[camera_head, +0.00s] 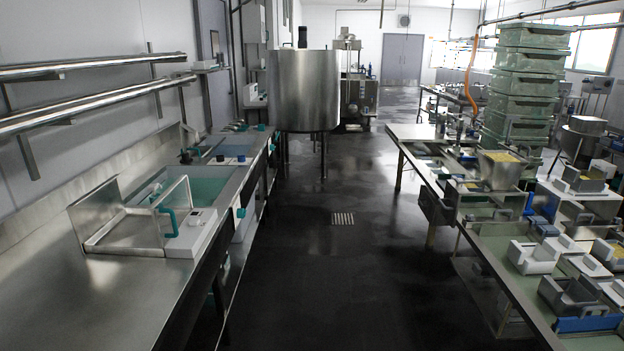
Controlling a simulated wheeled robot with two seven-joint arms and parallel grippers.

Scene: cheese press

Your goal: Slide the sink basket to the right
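A metal basket-like piece (125,232) sits on the left steel counter, at the near end of a sink. It has an upright plate at its left, a bent bar frame and a teal grip (168,222) at its right. I take this for the sink basket, but its outline is hard to separate from the counter. The sink (205,190) behind it has a teal interior and is partly covered by the frame. A white block (192,232) stands at the right of the basket, by the counter's front edge. Neither of my grippers is in view.
The near steel counter (90,305) is bare. Two steel rails (90,95) run along the left wall above it. The dark aisle floor (330,270) is clear. A steel vat (303,90) stands at its far end.

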